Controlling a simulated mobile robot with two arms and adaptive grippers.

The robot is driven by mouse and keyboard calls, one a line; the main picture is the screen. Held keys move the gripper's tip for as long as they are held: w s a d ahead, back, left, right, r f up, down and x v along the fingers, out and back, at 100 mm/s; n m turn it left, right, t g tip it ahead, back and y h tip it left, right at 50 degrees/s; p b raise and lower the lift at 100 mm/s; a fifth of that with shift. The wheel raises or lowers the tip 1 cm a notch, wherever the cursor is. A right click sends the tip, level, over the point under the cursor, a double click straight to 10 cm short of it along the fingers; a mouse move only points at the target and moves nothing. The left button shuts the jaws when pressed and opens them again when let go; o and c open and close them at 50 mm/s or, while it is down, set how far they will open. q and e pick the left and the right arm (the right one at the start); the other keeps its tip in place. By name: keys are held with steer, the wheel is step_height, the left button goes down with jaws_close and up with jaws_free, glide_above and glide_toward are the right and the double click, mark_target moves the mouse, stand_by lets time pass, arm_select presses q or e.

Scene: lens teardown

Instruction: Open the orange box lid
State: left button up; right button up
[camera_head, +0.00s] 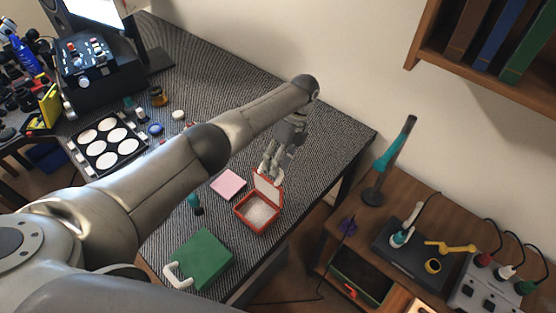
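The orange box (240,212) stands on the dark patterned table near its front right edge. Its lid (267,189) stands raised at the back of the box, showing a pale inner face with an orange rim. Whitish contents show inside the box. My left gripper (267,170) points down at the upper edge of the raised lid, touching it or very close. Its fingers are small and overlap the lid edge, so their grip is unclear. My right gripper is not in view.
A pink pad (228,184) lies left of the box. A green case (199,259) with a white handle and a small teal-topped item (195,203) are nearer. A tray of white discs (108,145) lies behind my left arm. A wooden side table (402,188) stands right.

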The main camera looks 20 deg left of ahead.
arm_select(q)
steer(key=shift+s+d+f, duration=0.1)
steer(key=shift+s+f, duration=0.05)
steer(key=shift+f, duration=0.15)
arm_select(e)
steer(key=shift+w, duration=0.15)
arm_select(q)
steer(key=v, duration=1.2)
steer(key=shift+r, duration=0.3)
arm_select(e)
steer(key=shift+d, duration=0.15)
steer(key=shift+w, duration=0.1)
